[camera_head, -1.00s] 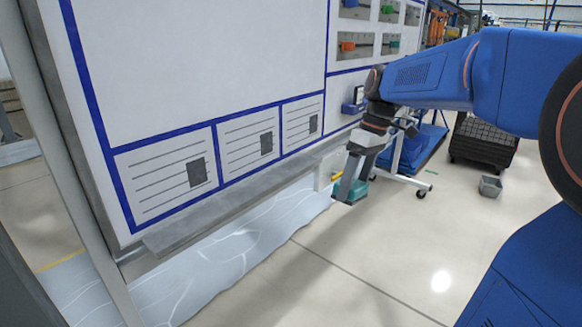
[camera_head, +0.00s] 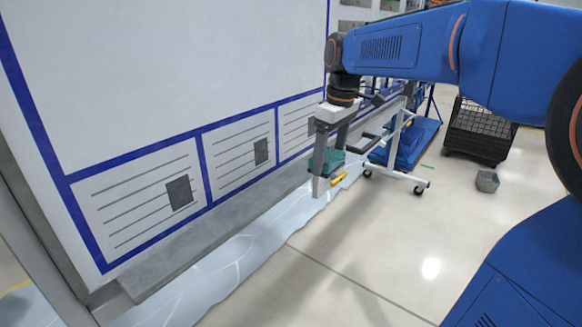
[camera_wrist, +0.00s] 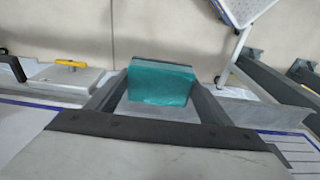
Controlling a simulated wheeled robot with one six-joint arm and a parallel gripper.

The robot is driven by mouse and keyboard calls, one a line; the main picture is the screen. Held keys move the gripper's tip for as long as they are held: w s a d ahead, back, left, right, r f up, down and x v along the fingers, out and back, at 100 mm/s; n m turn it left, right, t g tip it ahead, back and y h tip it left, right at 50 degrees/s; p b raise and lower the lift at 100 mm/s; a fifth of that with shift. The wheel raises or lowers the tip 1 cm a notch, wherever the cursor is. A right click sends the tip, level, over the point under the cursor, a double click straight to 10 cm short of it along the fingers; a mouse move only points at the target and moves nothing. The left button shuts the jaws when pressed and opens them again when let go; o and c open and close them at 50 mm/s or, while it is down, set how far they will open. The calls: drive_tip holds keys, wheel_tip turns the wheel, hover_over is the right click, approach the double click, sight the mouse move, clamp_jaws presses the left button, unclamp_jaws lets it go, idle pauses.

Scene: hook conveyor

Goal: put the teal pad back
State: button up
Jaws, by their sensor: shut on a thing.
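My gripper (camera_head: 326,172) is shut on the teal pad (camera_head: 334,162), which shows between its two fingers in front of the whiteboard's lower right part. In the wrist view the pad (camera_wrist: 160,85) is a teal block with a dark far edge, held between the fingertips. The fingers partly cover the pad in the head view. A pale holder with a yellow piece (camera_wrist: 70,64) lies to the left of the gripper in the wrist view, apart from the pad. The yellow piece also shows in the head view (camera_head: 338,180), just beside the fingertips.
The whiteboard (camera_head: 170,80) with blue lines has a grey ledge (camera_head: 200,240) along its bottom. A blue cart with white legs (camera_head: 405,177) stands behind the gripper. A black crate (camera_head: 480,130) and a small grey bin (camera_head: 487,181) stand at right. The floor in front is clear.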

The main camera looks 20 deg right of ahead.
hover_over(290, 177)
drive_tip(key=s, duration=0.1)
drive_tip(key=shift+d+f, duration=0.3)
drive_tip(key=shift+f, duration=2.8)
drive_tip(key=shift+w+a+f, duration=0.15)
drive_tip(key=shift+f, duration=0.25)
drive_tip(key=shift+f, duration=0.1)
drive_tip(key=o, duration=1)
